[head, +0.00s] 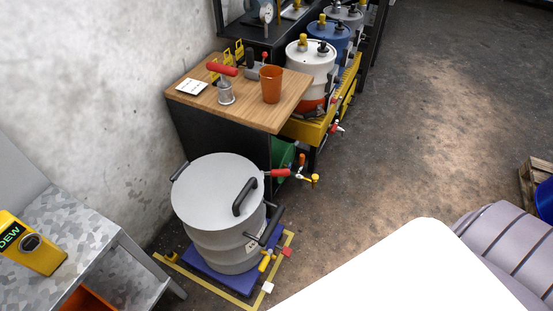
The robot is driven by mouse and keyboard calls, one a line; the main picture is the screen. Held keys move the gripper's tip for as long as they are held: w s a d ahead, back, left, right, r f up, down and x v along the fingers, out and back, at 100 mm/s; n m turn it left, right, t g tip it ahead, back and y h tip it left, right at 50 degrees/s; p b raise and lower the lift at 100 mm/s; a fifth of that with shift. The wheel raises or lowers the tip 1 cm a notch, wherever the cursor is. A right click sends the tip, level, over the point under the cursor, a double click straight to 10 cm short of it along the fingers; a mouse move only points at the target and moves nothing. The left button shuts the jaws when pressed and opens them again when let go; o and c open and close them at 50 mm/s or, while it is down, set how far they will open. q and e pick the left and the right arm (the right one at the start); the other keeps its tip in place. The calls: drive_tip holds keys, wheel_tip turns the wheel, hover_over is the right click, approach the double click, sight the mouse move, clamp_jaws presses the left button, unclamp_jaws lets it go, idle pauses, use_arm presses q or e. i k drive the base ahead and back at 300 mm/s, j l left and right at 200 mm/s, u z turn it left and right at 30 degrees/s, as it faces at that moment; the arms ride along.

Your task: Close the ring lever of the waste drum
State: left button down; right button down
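The waste drum (211,240) is a light grey drum standing upright on a blue platform (200,275) on the floor, left of centre. Its flat lid (208,187) is on top and carries a black bar handle (244,196). Black side handles stick out at the left and the lower right. Neither of my grippers is in view.
A wooden-topped bench (240,100) stands behind the drum with an orange cup (271,84). Taps (314,180) project near the lever. A metal table (75,235) with a yellow device (32,243) stands left. Open floor (400,150) lies right of the drum.

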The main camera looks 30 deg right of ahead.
sight(281, 172)
drive_tip(key=i+l+u, duration=0.3)
drive_tip(key=l, duration=0.95)
drive_tip(key=l+u, duration=0.3)
drive_tip(key=l, duration=0.95)
drive_tip(key=k+l, duration=0.1)
drive_tip(key=l, duration=0.95)
